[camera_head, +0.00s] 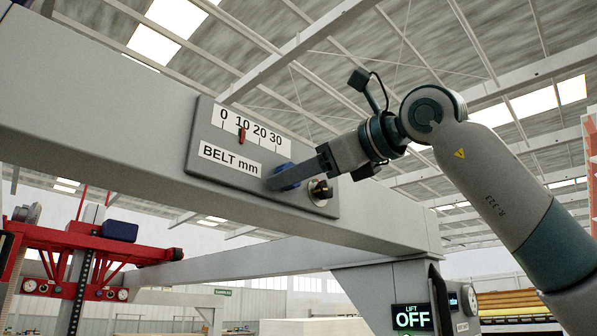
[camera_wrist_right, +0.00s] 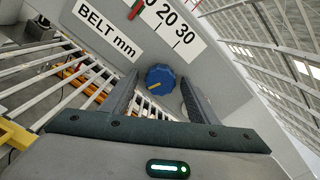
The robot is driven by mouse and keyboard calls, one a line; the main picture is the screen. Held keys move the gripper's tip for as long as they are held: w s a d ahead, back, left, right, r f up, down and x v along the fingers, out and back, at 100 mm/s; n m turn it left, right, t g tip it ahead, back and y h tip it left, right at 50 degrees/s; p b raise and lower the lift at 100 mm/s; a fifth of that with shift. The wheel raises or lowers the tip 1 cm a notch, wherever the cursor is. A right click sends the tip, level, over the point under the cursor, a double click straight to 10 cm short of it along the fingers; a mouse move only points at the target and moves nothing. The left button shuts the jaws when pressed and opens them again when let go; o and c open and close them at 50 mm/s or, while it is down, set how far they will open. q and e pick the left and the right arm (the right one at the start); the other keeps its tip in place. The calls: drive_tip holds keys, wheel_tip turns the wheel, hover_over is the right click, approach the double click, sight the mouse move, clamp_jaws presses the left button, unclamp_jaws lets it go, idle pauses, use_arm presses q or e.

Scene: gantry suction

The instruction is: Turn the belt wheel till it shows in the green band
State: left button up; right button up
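The belt wheel is a blue knob (camera_head: 287,179) on the grey BELT mm panel (camera_head: 213,171). In the right wrist view the blue knob (camera_wrist_right: 160,77) has a yellow mark pointing to the lower left. My right gripper (camera_head: 272,183) is at the knob. Its two fingers stand apart on either side of it in the wrist view, with gaps, so it is open. The red pointer (camera_head: 242,135) stands near 10 on the white scale (camera_head: 262,129). A little green shows by the pointer at the wrist view's top edge; the band's extent is unclear. My left gripper is out of view.
A dark and brass fitting (camera_head: 320,190) sticks out of the panel just right of the knob. The panel is on a large grey beam (camera_head: 110,110).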

drive_tip(key=shift+d, duration=0.1)
use_arm(q)
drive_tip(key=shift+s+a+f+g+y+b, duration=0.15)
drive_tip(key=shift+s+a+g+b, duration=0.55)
drive_tip(key=shift+b, duration=0.3)
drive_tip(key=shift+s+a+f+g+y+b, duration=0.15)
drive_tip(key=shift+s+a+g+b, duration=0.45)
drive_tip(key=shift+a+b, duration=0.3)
use_arm(e)
drive_tip(key=v, duration=1.7)
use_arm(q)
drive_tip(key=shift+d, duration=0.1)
use_arm(e)
drive_tip(key=shift+s, duration=0.1)
